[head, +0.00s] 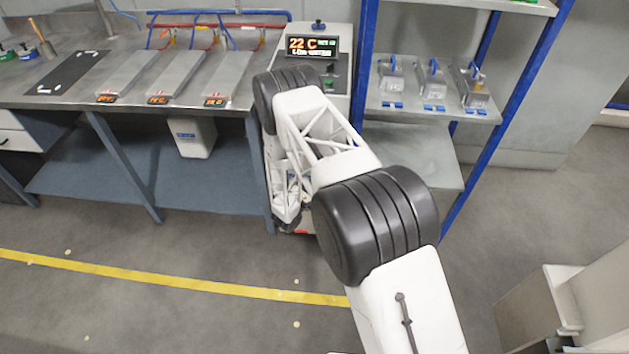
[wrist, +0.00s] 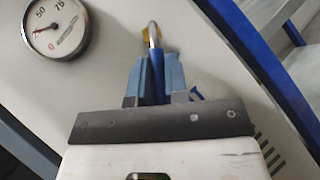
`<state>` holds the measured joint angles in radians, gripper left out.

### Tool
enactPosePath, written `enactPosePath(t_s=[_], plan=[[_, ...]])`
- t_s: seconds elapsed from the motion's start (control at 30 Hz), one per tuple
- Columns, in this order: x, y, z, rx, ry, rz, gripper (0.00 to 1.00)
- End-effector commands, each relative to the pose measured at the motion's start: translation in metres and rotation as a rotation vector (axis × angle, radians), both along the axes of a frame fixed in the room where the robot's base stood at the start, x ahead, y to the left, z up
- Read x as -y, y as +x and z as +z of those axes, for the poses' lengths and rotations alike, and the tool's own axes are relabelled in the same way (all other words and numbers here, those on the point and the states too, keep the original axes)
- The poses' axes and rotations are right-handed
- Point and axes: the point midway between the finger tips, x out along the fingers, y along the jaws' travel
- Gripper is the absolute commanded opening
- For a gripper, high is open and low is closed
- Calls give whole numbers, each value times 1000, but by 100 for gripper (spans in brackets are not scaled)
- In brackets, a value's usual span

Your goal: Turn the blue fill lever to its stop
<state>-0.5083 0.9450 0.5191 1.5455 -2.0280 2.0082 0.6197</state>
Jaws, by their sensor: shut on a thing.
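The blue fill lever (wrist: 157,78) stands between the fingers of my gripper (wrist: 157,66) in the wrist view. My gripper is shut on it, with one finger on each side. Just beyond the fingertips is a curved metal piece (wrist: 153,32) with some yellow behind it. The lever's pivot and stop cannot be made out. In the head view my arm covers the lever, and the gripper cannot be made out there.
A round gauge (wrist: 56,28) is on the pale panel, left of my gripper. The unit with the display (head: 312,46) stands between the workbench (head: 75,98) and a blue-framed shelf (head: 430,112). Open floor (head: 190,318) lies in front.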

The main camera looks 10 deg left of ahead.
Motion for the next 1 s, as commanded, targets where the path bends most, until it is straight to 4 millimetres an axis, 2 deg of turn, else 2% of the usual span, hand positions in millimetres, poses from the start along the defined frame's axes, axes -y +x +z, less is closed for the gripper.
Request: enactPosePath(t_s=[0.2,0.23,0.4,1.0], plan=[[-1,1,0,0,2,2,0],[-1,1,0,0,2,2,16],[0,0,0,0,2,2,40],[-7,-7,-5,0,2,2,40]])
